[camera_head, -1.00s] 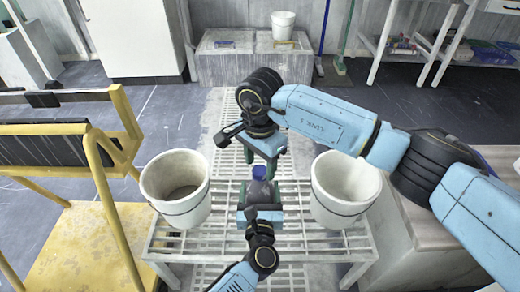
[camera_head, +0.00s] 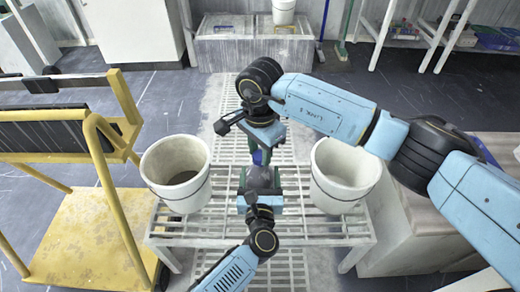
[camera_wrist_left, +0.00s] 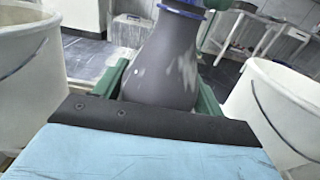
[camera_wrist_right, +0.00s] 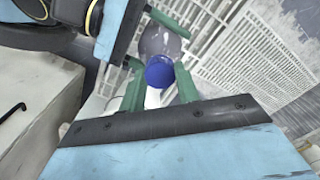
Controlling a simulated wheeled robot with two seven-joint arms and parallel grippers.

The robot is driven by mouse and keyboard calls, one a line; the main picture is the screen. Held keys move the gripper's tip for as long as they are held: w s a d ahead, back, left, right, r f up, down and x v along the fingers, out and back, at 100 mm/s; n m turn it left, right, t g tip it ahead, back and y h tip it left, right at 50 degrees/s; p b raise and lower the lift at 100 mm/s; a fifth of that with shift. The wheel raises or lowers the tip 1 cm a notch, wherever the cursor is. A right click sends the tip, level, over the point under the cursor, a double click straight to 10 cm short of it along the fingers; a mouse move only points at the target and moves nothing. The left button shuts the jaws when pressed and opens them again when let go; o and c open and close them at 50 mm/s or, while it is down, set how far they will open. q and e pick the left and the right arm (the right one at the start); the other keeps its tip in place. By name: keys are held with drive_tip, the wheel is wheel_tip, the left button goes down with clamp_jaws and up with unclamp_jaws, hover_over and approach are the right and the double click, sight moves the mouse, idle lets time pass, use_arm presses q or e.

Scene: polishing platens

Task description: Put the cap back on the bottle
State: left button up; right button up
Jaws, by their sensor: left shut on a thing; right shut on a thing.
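The bottle (camera_wrist_left: 165,65) is a dull purple-grey flask with a blue ring at its neck. It stands upright between the green fingers of my left gripper (camera_head: 261,186), which is shut on it; it also shows in the head view (camera_head: 262,177). My right gripper (camera_head: 260,150) is directly above, pointing down. In the right wrist view the blue cap (camera_wrist_right: 159,73) sits between the green fingertips of this gripper (camera_wrist_right: 160,88), over the bottle's top. I cannot tell whether the cap touches the neck, since the fingers hide the gap.
The bottle is above a white slatted rack (camera_head: 300,236). A white bucket stands on each side, left (camera_head: 160,192) and right (camera_head: 333,192). A yellow trolley (camera_head: 95,225) is at the far left. A pale bench (camera_head: 425,240) lies at the right under my right arm.

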drive_tip(key=m, duration=1)
drive_tip(key=shift+m, duration=0.3)
drive_tip(key=m, duration=1)
drive_tip(key=shift+f, duration=0.1)
drive_tip(key=o, duration=1.1)
drive_tip(key=shift+o, duration=0.2)
